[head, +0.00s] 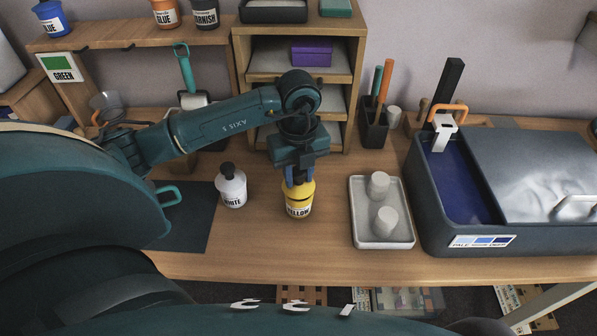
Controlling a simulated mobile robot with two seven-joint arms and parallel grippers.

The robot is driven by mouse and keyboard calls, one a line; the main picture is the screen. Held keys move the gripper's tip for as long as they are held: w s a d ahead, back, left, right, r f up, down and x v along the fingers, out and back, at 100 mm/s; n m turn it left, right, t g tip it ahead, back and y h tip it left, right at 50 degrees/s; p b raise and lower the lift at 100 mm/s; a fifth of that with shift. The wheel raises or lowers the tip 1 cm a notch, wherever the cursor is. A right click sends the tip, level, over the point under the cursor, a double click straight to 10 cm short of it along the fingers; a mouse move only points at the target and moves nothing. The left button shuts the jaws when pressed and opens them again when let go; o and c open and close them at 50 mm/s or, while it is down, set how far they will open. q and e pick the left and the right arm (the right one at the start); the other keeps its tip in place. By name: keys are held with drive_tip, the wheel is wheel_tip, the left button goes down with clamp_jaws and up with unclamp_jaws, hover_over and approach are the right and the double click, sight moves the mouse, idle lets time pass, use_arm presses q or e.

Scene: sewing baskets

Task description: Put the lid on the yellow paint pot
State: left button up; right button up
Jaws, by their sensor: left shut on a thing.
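The yellow paint pot (299,204), labelled YELLOW, stands upright on the wooden table near the middle of the head view. My left gripper (298,178) points down directly over the pot's top, its fingers shut on what seems to be the lid. The fingers and wrist hide the lid and most of the pot's mouth, so I cannot tell whether the lid touches the rim. My right gripper is not in view.
A white pot (231,189) with a dark top stands just left of the yellow one. A pale tray (382,238) with two white cylinders lies to the right, beside a large grey basin (440,232). A wooden shelf (240,50) stands behind. The table in front of the pot is clear.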

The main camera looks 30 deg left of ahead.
use_arm(q)
drive_tip(key=shift+f+b, duration=0.5)
drive_tip(key=shift+f, duration=0.2)
drive_tip(key=o, duration=1.1)
drive_tip(key=shift+r, duration=0.2)
wheel_tip(320, 180, up, 13)
drive_tip(key=shift+f, duration=0.15)
